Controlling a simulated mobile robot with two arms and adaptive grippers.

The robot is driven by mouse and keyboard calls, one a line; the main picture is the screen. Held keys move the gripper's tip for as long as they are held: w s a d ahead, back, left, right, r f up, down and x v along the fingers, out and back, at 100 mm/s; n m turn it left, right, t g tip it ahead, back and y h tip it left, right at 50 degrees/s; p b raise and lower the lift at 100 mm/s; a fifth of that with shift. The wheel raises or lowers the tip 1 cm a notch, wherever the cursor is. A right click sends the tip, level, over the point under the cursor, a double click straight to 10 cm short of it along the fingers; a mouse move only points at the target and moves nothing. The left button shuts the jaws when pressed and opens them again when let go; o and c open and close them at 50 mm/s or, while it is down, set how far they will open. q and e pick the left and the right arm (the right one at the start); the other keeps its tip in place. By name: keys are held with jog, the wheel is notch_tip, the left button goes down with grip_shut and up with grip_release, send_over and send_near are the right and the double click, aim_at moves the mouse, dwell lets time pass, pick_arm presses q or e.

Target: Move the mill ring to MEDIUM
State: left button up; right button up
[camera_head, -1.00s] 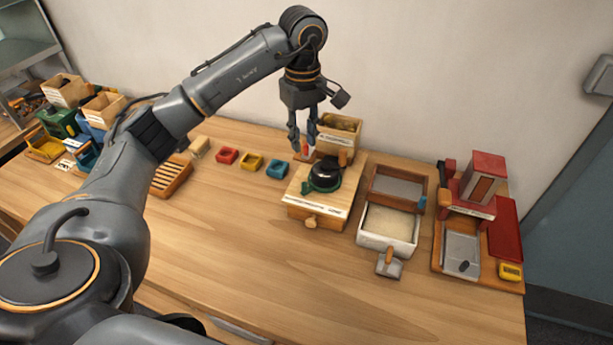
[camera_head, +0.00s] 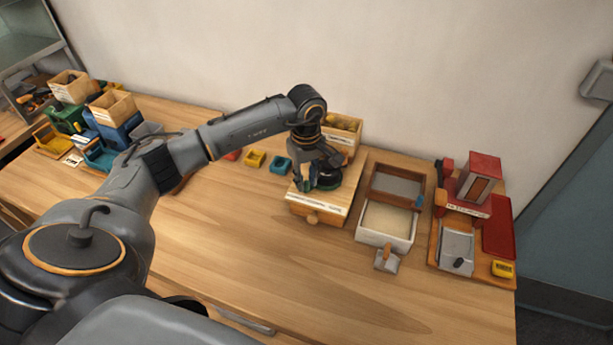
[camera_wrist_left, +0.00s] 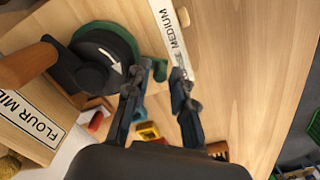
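The mill (camera_head: 322,206) is a wooden box with a drawer knob, a black top and a green ring (camera_wrist_left: 118,36) around the black top's base. In the left wrist view a white arrow shows on the black top, and a white strip (camera_wrist_left: 172,32) on the box reads MEDIUM. A green tab (camera_wrist_left: 160,70) at the ring's side shows between the fingertips. My left gripper (camera_wrist_left: 160,75) is open with its fingers to either side of this tab; I cannot tell whether they touch it. In the head view my left gripper (camera_head: 303,184) is low beside the mill top and partly hides it.
A wooden bin (camera_head: 343,130) stands behind the mill. A sieve box (camera_head: 387,220) and a red machine (camera_head: 480,180) stand to the right. Small yellow (camera_head: 255,159) and teal (camera_head: 281,165) trays lie to the left. The front of the table (camera_head: 230,250) is clear.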

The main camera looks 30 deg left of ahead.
pick_arm(q)
grip_shut()
jog(key=shift+d, duration=0.1)
jog(key=shift+s+d+n+b, duration=0.1)
jog(key=shift+d+n+b, duration=0.75)
jog(key=shift+n+b, duration=0.55)
jog(key=shift+d+n+b, duration=0.65)
jog(key=shift+d+n, duration=0.15)
jog(key=shift+n, duration=0.7)
grip_release()
jog(key=shift+r, duration=0.1)
